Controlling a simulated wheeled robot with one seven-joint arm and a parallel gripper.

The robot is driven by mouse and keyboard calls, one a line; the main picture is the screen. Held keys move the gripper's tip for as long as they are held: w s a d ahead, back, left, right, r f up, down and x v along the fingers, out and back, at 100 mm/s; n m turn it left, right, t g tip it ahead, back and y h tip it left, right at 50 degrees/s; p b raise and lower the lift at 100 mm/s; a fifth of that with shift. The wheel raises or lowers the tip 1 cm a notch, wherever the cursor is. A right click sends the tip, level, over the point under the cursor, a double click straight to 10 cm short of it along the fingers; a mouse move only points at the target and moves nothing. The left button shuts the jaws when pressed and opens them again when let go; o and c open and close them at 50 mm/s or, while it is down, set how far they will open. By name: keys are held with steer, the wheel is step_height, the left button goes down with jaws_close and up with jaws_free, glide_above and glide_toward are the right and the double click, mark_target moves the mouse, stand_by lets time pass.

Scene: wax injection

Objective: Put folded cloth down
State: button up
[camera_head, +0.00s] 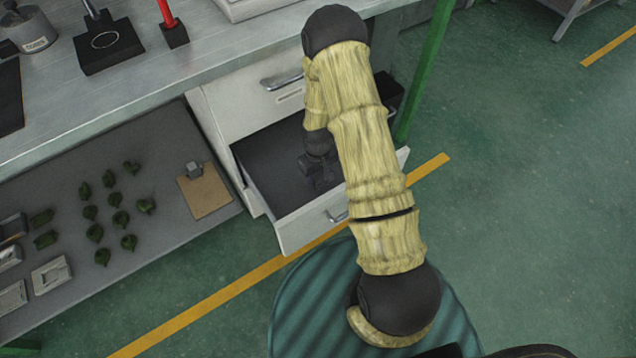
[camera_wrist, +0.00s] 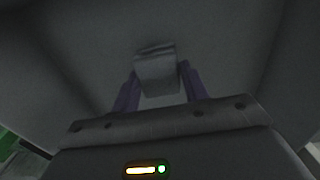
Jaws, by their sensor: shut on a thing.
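My gripper (camera_wrist: 159,84) is shut on the grey folded cloth (camera_wrist: 156,72), which sits between its two purple fingers in the wrist view. In the head view my gripper (camera_head: 322,178) reaches down into the open lower drawer (camera_head: 300,232), and the arm covers part of it. The cloth cannot be made out in the head view. Dark grey surfaces surround the cloth in the wrist view. I cannot tell whether the cloth touches the drawer floor.
The workbench (camera_head: 175,72) stands above a closed upper drawer (camera_head: 262,98). A lower shelf (camera_head: 158,215) holds several green pieces and a clipboard (camera_head: 206,192). A green bench leg (camera_head: 425,70) stands right of the drawers. The left part of the drawer floor looks clear.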

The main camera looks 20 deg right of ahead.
mark_target(318, 181)
steer(key=shift+f+b, duration=0.65)
steer(key=shift+f, duration=1.3)
steer(key=shift+f, duration=0.15)
steer(key=o, duration=1.1)
step_height(318, 181, up, 12)
steer(key=p, duration=0.4)
steer(key=shift+r, duration=0.2)
